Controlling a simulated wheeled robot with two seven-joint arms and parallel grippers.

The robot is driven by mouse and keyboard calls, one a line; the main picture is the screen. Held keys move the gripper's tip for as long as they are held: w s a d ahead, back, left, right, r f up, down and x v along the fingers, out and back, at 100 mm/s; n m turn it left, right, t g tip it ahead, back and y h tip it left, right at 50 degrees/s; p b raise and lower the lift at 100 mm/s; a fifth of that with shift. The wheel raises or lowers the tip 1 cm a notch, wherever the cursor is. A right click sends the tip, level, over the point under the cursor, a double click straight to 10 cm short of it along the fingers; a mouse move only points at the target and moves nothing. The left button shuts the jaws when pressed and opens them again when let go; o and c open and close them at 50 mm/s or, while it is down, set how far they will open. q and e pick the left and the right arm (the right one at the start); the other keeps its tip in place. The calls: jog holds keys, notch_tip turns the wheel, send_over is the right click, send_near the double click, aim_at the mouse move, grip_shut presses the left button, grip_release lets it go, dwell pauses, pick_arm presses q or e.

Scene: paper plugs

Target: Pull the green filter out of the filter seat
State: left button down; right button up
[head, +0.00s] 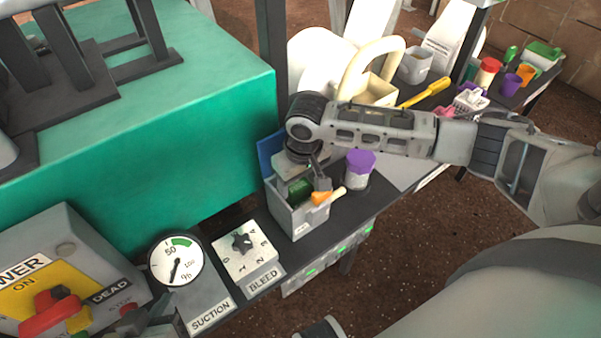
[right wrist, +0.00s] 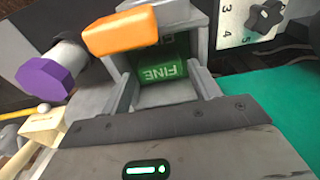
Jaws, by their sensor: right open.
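The green filter (right wrist: 163,70), marked "FINE", sits inside the grey box-like filter seat (head: 294,222); in the head view its dark green top (head: 298,189) shows inside the box. My right gripper (right wrist: 165,92) is open, its two fingers on either side of the green filter in the right wrist view. Whether they touch it I cannot tell. In the head view the right gripper (head: 320,180) reaches down over the box. A dark grey part at the lower left, beside the red-knobbed panel, may be my left gripper (head: 152,320); its jaws are unclear.
An orange block (right wrist: 122,30) lies close beside the right gripper. A purple-capped jar (head: 359,170) stands right of the box. A bleed dial (head: 244,248) and suction gauge (head: 176,260) stand to the left. A large green block (head: 190,160) rises behind.

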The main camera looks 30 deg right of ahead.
jog(key=shift+f, duration=0.3)
jog(key=c, duration=0.7)
jog(key=o, duration=0.4)
jog(key=c, duration=0.6)
pick_arm(q)
jog(key=shift+s+d+r, duration=0.15)
jog(key=shift+r, duration=0.15)
jog(key=shift+r+p, duration=1.15)
pick_arm(e)
jog(key=shift+r, duration=0.65)
